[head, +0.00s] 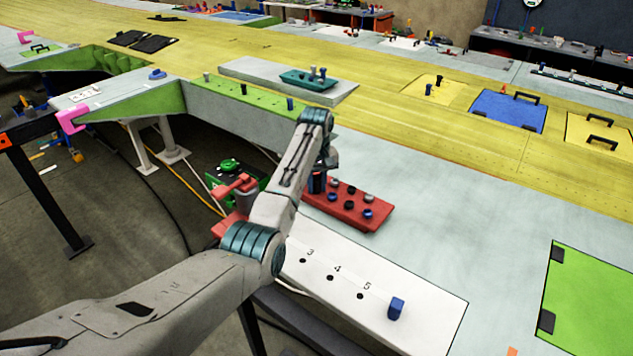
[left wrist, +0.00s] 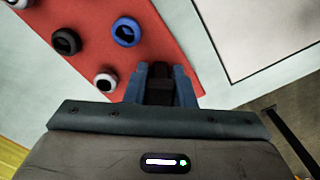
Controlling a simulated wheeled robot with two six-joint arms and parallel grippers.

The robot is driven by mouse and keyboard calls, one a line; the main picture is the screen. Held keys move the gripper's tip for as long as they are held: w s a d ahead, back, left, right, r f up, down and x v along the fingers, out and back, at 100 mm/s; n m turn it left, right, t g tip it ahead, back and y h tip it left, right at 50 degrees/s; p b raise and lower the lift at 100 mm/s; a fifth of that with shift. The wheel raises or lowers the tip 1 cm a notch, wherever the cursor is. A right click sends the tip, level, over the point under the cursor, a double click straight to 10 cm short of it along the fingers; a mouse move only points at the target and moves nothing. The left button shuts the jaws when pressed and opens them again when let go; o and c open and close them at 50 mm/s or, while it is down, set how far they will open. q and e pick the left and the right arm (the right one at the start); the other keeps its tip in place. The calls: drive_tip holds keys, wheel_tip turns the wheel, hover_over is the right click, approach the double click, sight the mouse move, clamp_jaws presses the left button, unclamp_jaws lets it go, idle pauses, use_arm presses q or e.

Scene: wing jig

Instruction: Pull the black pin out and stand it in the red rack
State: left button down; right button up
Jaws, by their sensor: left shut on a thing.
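My left gripper (head: 318,184) is over the far left end of the red rack (head: 375,214), its arm coming in from the lower left. In the left wrist view its blue fingers (left wrist: 160,82) are shut on a dark thing between them, the black pin (left wrist: 159,91). The fingers hide most of the pin, and I cannot tell whether its lower end is in a rack hole or above it. The red rack (left wrist: 178,48) has several round sockets with black, blue and white rims. My right gripper is not in view.
A white numbered board (head: 430,322) with holes and a blue pin (head: 396,308) lies in front of the rack. A teal rack (head: 305,82) with pins stands on a grey plate behind. A green panel (head: 590,300) is at right. The grey surface right of the red rack is clear.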

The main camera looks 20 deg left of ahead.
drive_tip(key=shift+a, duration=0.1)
use_arm(q)
drive_tip(key=c, duration=1.1)
unclamp_jaws()
drive_tip(key=shift+c, duration=0.2)
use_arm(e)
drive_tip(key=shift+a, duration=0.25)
use_arm(q)
drive_tip(key=shift+r, duration=0.15)
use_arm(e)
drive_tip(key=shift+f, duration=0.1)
use_arm(q)
drive_tip(key=shift+r+b, duration=0.35)
wheel_tip(320, 180, up, 5)
drive_tip(key=shift+b, duration=1.05)
wheel_tip(320, 180, up, 4)
drive_tip(key=shift+f+p, duration=0.15)
drive_tip(key=shift+p, duration=1)
drive_tip(key=shift+r+p, duration=0.6)
drive_tip(key=shift+r, duration=0.05)
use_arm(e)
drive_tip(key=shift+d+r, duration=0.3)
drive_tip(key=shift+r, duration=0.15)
